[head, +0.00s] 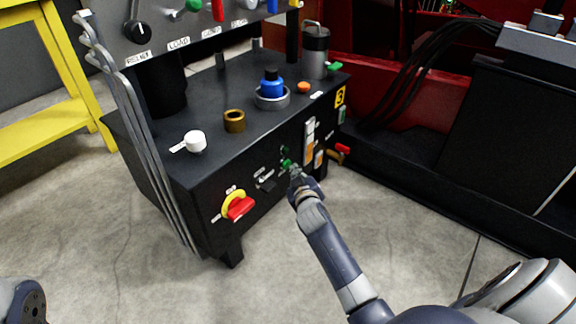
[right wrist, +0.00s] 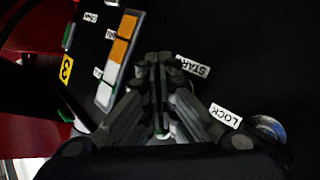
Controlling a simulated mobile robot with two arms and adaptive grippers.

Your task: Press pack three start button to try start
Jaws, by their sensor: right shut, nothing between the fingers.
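The black pack (head: 150,205) with the yellow 3 label (head: 340,96) stands in the middle of the head view. A small green button (head: 286,163) shows on its front face, just above the tip of my right gripper (head: 295,174). In the right wrist view my right gripper (right wrist: 158,62) is shut and empty, its fingers together. The START label (right wrist: 193,66) shows beside the fingertips, and the fingers hide the button there. I cannot tell whether the tip touches it. My left gripper is not in view.
The front face also has a red and yellow rotary switch (head: 238,206) and a LOCK label (right wrist: 225,116). On top are a white knob (head: 195,141), a brass ring (head: 234,121) and a blue part (head: 271,84). Open concrete floor (head: 120,285) lies in front.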

